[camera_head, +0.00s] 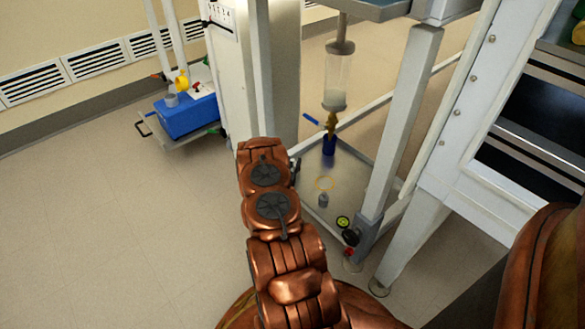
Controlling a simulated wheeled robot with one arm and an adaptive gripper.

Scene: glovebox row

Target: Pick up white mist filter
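A pale, translucent white cylinder (338,82) stands upright inside the open frame under the bench at the upper middle. It has a grey cap and a thin stem on top, and it looks like the white mist filter. A brass fitting (331,122) and a dark blue part (328,146) are directly below it. My copper arm reaches up the middle of the view, left of the frame. My gripper's fingers cannot be made out, and nothing touches the cylinder.
White frame legs (400,125) and a low shelf (345,185) surround the cylinder. A cart with a blue box (186,116) stands at the left. The floor at left is clear.

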